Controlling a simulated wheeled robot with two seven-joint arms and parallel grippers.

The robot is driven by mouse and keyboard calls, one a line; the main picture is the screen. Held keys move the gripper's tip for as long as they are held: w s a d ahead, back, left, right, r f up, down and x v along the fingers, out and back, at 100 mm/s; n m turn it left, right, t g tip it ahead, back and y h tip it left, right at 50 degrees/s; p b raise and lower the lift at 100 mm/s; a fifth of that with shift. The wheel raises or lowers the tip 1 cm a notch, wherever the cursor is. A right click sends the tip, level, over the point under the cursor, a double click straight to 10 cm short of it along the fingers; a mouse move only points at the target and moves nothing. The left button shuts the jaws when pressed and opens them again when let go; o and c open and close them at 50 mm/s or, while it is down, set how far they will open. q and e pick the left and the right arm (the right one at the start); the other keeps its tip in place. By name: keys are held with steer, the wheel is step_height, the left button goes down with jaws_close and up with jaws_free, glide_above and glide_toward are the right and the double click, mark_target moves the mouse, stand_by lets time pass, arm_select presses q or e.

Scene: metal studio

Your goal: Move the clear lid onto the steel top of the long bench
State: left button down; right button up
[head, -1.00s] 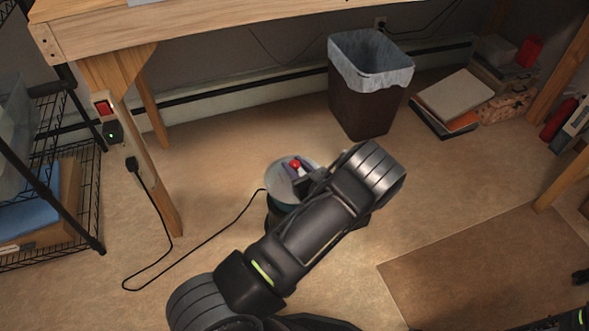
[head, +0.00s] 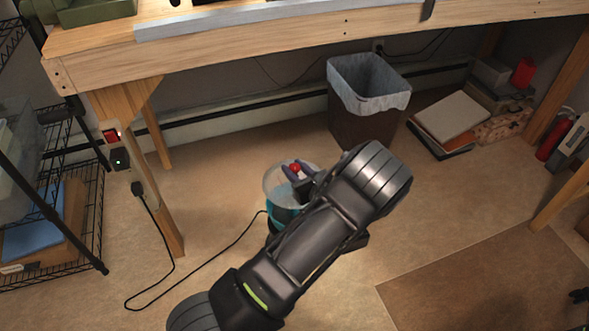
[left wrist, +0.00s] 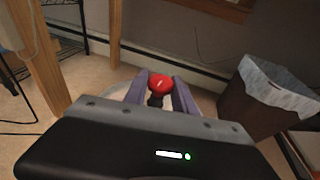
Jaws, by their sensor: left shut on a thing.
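The clear lid (head: 272,183) is a round see-through disc with a red knob (head: 295,168). My left gripper (head: 298,175) is shut on the knob. In the left wrist view the red knob (left wrist: 160,84) sits between the purple finger pads, and part of the pale lid shows behind them. A blue-teal vessel (head: 281,214) shows beneath the lid, partly hidden by my arm; I cannot tell how wide the gap is. The long bench (head: 300,40) crosses the top of the head view, with a grey metal strip (head: 230,22) along its top. My right gripper is not in view.
A wooden bench leg (head: 165,215) with a switch and black cord stands at left, beside a wire rack (head: 85,215). A lined trash bin (head: 365,105) and stacked books (head: 450,118) stand under the bench. Open floor lies between.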

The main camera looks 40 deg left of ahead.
arm_select(q)
steer(key=w+d+r+m+t+h, duration=0.1)
steer(key=d+r+m+t+h, duration=0.3)
steer(key=d+r, duration=0.7)
steer(key=w+d+r+m+t+h, duration=0.1)
steer(key=d+r+m+t+h, duration=0.4)
steer(key=d+r, duration=0.6)
step_height(320, 180, up, 3)
steer(key=shift+w+d+m+h, duration=0.15)
steer(key=shift+w+m+h, duration=0.25)
steer(key=shift+m, duration=0.1)
